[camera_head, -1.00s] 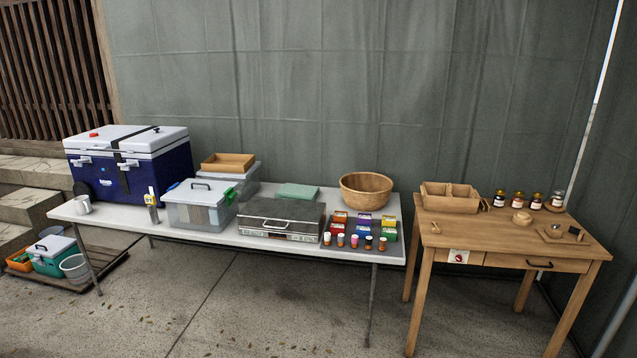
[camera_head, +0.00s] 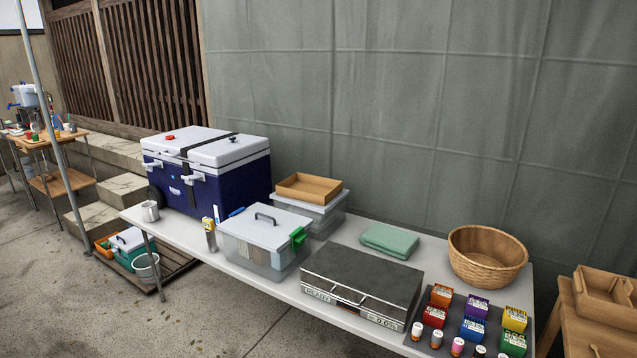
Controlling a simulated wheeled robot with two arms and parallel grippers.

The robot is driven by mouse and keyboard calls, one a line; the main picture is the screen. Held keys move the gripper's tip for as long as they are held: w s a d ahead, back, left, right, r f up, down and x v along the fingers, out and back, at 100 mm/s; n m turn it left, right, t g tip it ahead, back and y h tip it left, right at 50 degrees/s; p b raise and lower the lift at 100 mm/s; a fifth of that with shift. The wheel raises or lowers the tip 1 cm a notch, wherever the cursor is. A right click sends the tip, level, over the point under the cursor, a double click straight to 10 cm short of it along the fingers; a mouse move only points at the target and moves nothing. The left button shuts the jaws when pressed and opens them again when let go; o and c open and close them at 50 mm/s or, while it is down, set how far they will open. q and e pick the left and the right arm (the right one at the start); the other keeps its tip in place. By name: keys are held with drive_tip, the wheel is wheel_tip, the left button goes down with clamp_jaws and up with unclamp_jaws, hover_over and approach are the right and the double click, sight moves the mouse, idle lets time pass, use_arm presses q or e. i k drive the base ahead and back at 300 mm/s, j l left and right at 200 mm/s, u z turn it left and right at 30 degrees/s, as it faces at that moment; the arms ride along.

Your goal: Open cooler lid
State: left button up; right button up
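The blue cooler (camera_head: 222,188) stands at the far left end of the long white table in the head view. Its white lid (camera_head: 208,146) is closed, with a dark strap across it, a red knob and a dark knob on top. White latches show on its front, and a dark wheel is at its lower left. Neither of my grippers shows in the view.
The white table (camera_head: 245,277) also holds a clear lidded bin (camera_head: 262,240), a wooden tray (camera_head: 308,187), a dark flat case (camera_head: 362,285), a green cloth (camera_head: 392,240) and a wicker basket (camera_head: 487,257). A metal mug (camera_head: 150,211) stands before the cooler. Concrete floor is free in front.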

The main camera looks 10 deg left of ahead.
sight(200, 145)
drive_tip(key=i+j+u, duration=0.15)
drive_tip(key=i+u, duration=0.45)
drive_tip(key=u, duration=0.2)
drive_tip(key=i+u, duration=0.4)
drive_tip(key=k+l, duration=0.05)
